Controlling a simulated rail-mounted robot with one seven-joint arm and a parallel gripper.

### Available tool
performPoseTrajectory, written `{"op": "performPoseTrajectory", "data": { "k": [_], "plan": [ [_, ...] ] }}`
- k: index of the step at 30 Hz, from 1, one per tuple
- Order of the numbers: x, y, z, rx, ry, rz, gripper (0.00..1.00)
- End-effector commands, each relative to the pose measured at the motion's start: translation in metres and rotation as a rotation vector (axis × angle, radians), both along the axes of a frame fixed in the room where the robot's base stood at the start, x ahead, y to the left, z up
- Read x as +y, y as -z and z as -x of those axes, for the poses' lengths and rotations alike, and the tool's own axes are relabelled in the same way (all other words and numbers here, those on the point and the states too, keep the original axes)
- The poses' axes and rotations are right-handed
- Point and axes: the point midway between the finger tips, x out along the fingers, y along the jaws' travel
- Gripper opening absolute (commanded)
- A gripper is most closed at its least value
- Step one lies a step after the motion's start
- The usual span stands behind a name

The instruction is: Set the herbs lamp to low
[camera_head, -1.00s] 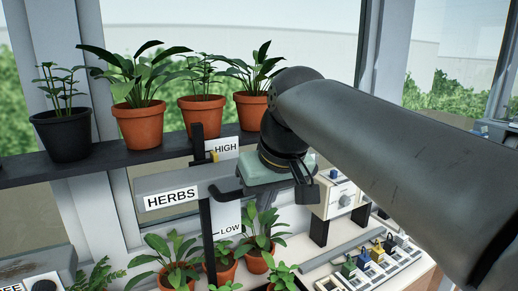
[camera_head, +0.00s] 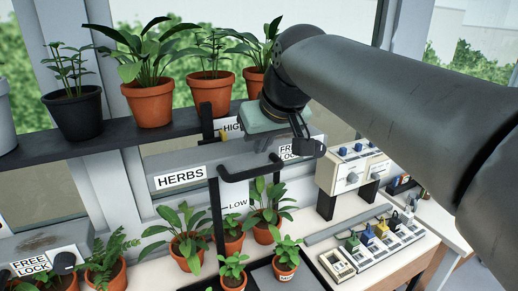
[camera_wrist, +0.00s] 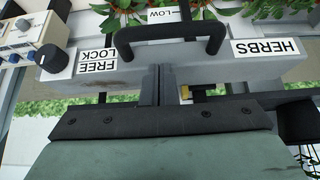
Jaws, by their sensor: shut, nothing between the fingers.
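The herbs lamp is a grey bar with a HERBS label (camera_head: 181,178), on a black upright rail between a HIGH label (camera_head: 232,127) and a LOW label (camera_head: 236,204). A yellow marker (camera_head: 223,135) is beside HIGH. A black handle (camera_head: 250,174) sticks out from the bar's front. The bar's right end has a FREE/LOCK label (camera_head: 287,151) and a dark knob (camera_head: 313,149), also seen in the wrist view (camera_wrist: 53,58). My gripper (camera_head: 303,136) is shut and empty, above the bar's right part. In the wrist view its fingers (camera_wrist: 158,70) point towards the bar, behind the handle.
More plants (camera_head: 186,240) stand below on the bench. A control box (camera_head: 352,172) and a row of coloured switches (camera_head: 381,238) are at the right. Another FREE/LOCK knob (camera_head: 65,262) is at lower left.

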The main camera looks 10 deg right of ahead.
Motion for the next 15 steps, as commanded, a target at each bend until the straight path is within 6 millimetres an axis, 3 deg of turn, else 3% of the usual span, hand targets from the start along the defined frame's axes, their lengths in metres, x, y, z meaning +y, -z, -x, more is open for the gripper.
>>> {"op": "performPoseTrajectory", "data": {
  "k": [6, 15],
  "plan": [
    [-0.001, 0.020, 0.005, -0.001, -0.001, 0.000, 0.00],
    [-0.002, 0.024, 0.006, -0.002, -0.001, 0.000, 0.00]
  ]
}}
